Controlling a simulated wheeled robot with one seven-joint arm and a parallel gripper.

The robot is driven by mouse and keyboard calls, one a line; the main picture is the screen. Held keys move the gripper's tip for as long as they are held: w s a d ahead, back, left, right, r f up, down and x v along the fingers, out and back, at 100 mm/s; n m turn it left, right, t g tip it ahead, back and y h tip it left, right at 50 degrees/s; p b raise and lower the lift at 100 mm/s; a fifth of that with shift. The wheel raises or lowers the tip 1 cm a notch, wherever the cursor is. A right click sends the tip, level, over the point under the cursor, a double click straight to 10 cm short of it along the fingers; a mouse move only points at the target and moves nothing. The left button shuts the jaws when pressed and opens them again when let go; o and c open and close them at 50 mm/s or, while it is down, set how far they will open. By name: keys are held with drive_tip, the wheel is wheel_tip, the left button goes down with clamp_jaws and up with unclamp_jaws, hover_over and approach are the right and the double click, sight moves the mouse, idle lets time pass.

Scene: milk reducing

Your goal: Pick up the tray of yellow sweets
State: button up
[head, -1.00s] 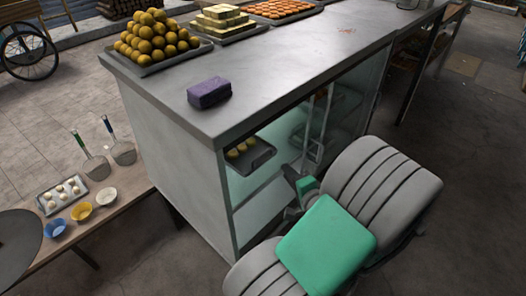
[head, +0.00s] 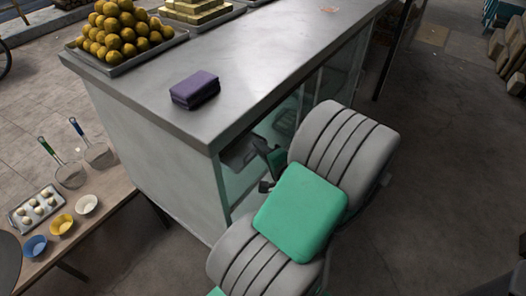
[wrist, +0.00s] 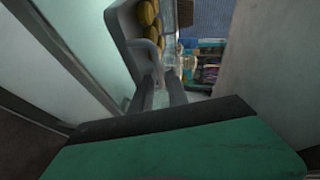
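The tray (head: 238,153) is a grey metal tray inside the glass-sided counter case in the head view; its sweets are hard to make out there. In the wrist view the tray (wrist: 130,38) shows at upper left, tilted in the picture, with a row of yellow sweets (wrist: 149,22) partly cut off by the frame. My gripper (wrist: 160,86) has its two dark fingers apart, pointing at the tray's near rim end. Whether they touch it is unclear. In the head view my gripper (head: 268,152) is at the case opening beside the tray, partly hidden by my arm.
The counter (head: 220,95) carries a purple folded cloth (head: 195,90) and a pile of round yellow-brown sweets (head: 122,33). A side table at left holds bowls, strainers and a small tray (head: 37,209). In the wrist view, pale case walls stand close on both sides.

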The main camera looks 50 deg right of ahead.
drive_tip(key=x, duration=0.6)
drive_tip(key=shift+w, duration=0.1)
drive_tip(key=shift+c, duration=0.4)
clamp_jaws()
idle(0.8)
